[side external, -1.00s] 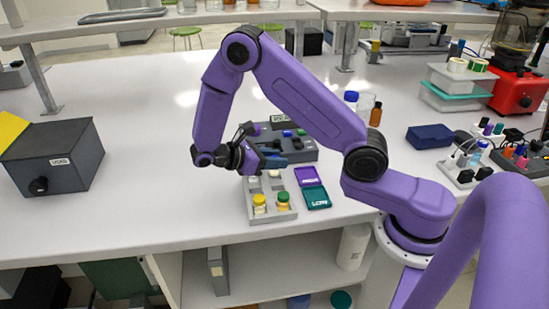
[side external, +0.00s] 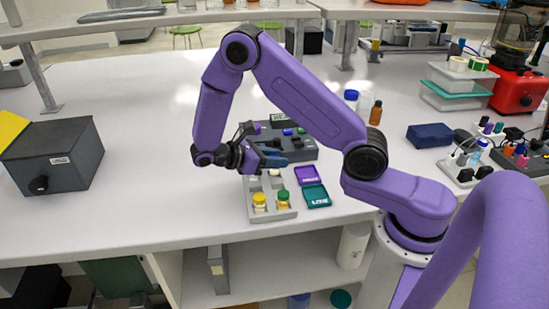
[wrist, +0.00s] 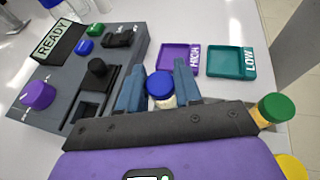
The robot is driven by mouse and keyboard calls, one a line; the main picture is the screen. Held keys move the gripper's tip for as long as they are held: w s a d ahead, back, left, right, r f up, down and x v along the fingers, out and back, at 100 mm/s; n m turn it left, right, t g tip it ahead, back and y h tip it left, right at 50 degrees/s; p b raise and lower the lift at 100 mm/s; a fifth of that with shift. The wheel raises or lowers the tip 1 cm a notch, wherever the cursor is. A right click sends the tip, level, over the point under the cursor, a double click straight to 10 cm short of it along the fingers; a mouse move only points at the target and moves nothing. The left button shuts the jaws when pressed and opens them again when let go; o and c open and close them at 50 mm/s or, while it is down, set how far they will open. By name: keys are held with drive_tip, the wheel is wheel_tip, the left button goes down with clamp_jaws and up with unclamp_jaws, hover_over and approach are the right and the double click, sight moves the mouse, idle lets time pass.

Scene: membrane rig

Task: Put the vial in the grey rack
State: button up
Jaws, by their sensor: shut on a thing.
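The blue-capped vial (wrist: 160,88) stands between the two blue fingers of my gripper (wrist: 160,97) in the wrist view, and they are shut on it. In the side external view my gripper (side external: 272,160) is over the far end of the light grey rack (side external: 290,214), close to the dark grey rig; the vial is mostly hidden there. The rack holds a yellow-capped vial (side external: 259,202) and a green-capped vial (side external: 283,199) at its near end. Whether the held vial touches the rack cannot be told.
The dark grey rig (wrist: 52,85) with a READY display, knobs and buttons is beside my gripper. A purple HIGH tray (side external: 308,175) and a teal LOW tray (side external: 316,196) lie right of the rack. A grey box (side external: 55,158) stands far left, with clear bench between.

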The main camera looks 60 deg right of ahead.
drive_tip(key=shift+f, duration=0.7)
idle(0.4)
drive_tip(key=o, duration=1.2)
drive_tip(key=shift+c, duration=0.2)
drive_tip(key=shift+o, duration=0.3)
drive_tip(key=shift+r, duration=0.15)
drive_tip(key=shift+r, duration=2.9)
